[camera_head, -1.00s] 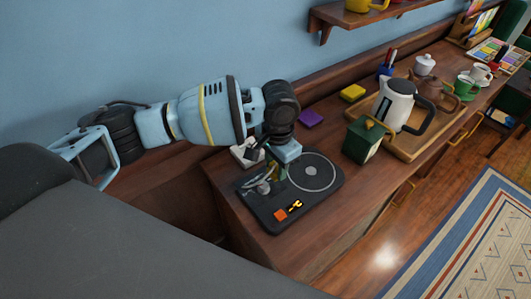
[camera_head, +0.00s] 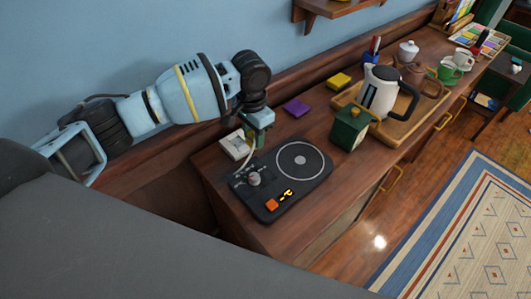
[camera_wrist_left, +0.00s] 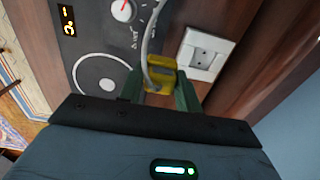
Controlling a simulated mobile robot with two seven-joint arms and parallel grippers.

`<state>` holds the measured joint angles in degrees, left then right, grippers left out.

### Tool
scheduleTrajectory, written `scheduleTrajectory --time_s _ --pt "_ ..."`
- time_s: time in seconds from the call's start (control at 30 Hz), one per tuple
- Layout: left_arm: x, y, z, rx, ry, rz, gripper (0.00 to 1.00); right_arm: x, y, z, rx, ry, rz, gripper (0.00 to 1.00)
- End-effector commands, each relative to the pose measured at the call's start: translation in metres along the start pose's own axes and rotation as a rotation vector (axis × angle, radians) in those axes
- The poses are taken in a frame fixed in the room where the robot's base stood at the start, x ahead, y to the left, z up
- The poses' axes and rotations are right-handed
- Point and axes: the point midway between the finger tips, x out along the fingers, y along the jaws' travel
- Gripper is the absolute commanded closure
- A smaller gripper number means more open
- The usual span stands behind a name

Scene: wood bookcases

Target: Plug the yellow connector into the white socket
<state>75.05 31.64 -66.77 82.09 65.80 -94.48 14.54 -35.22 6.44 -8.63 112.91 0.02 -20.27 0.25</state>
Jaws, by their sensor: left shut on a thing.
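The yellow connector (camera_wrist_left: 159,72) is between the two fingers of my left gripper (camera_wrist_left: 161,88) in the left wrist view, with a grey cable running up from it. In the head view my left gripper (camera_head: 259,136) is above the back edge of the black hot plate, and the connector is hard to make out there. The white socket (camera_wrist_left: 206,53) is just right of the connector in the wrist view, apart from it. It also shows in the head view (camera_head: 235,145), left of the gripper. My right gripper is not in view.
The black hot plate (camera_head: 316,178) lies on the wooden counter (camera_head: 352,183) beside the socket. A purple block (camera_head: 296,107), a yellow block (camera_head: 339,80), a green canister (camera_head: 349,128) and a kettle (camera_head: 380,90) on a tray stand to the right.

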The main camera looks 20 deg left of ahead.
Motion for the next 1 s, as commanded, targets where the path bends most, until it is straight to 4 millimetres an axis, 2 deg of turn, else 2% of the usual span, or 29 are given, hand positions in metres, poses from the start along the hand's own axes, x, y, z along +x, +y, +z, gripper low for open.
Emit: scheduleTrajectory --time_s 0.03,0.1,0.2,0.3,0.43,0.77,1.0 --pt "-0.004 -0.018 -0.001 -0.008 0.002 -0.001 0.90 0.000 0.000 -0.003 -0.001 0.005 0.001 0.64" --pt "-0.006 -0.038 -0.001 -0.007 0.001 0.000 0.90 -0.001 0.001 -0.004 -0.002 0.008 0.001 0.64" --pt "-0.008 -0.060 0.001 -0.004 0.000 0.003 0.90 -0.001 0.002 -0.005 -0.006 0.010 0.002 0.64" --pt "-0.009 -0.073 0.003 0.000 -0.002 0.007 0.90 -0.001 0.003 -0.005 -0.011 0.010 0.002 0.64" --pt "-0.009 -0.079 0.004 0.003 -0.002 0.009 0.90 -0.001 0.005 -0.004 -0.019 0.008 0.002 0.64" --pt "-0.008 -0.079 0.004 0.003 -0.003 0.009 0.90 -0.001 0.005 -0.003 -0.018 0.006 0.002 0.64" --pt "0.001 -0.079 0.004 0.003 -0.007 0.010 0.90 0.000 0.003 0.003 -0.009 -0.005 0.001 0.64"
